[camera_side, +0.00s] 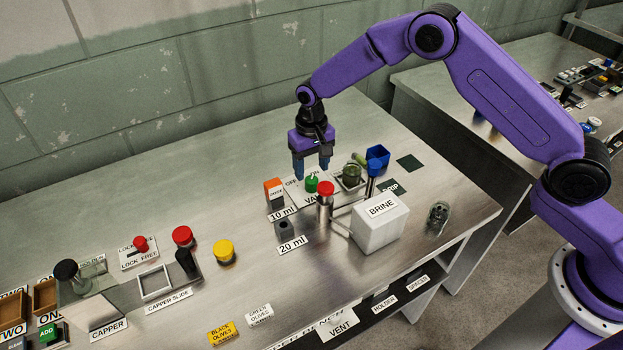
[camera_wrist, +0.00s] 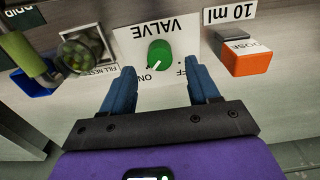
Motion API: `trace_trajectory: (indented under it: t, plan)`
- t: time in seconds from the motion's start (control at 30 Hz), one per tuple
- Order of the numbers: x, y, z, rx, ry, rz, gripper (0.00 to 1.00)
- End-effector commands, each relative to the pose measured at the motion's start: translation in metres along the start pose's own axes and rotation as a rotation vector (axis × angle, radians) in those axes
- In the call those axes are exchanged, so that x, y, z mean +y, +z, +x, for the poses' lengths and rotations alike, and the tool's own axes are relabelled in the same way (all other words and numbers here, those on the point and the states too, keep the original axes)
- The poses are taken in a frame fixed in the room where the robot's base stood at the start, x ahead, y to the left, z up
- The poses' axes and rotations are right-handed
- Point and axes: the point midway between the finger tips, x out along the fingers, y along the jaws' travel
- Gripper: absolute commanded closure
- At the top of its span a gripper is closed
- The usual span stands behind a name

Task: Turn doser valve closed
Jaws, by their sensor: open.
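The doser valve is a green round knob (camera_wrist: 160,53) on a white plate (camera_wrist: 128,42) marked VALVE, ON and OFF. Its white pointer line is turned toward the ON mark in the wrist view. The knob also shows in the side view (camera_side: 311,185), just below my gripper (camera_side: 311,170). My gripper (camera_wrist: 162,76) is open and empty. Its two blue fingers point down, one to each side of the knob in the wrist view. They appear to be above the knob and not touching it; the exact gap is hard to tell.
An orange dose block (camera_wrist: 244,59) stands beside the plate. A jar of green olives (camera_wrist: 80,50) and a blue cup (camera_wrist: 34,84) are on the other side. A red-topped post (camera_side: 325,205) and a white BRINE box (camera_side: 378,228) stand in front. Bare bench (camera_side: 215,175) lies left.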

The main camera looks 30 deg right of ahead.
Motion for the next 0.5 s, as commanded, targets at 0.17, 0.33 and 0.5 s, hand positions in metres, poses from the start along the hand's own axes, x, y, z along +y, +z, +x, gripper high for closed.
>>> trace_trajectory:
  t: [0.17,0.33,0.5]
  plan:
    - [0.000,0.000,0.030,-0.001,0.001,0.000,0.40]
    - [0.000,0.000,0.045,0.000,0.000,0.000,0.40]
    - [0.000,0.000,0.050,0.001,-0.001,0.000,0.40]
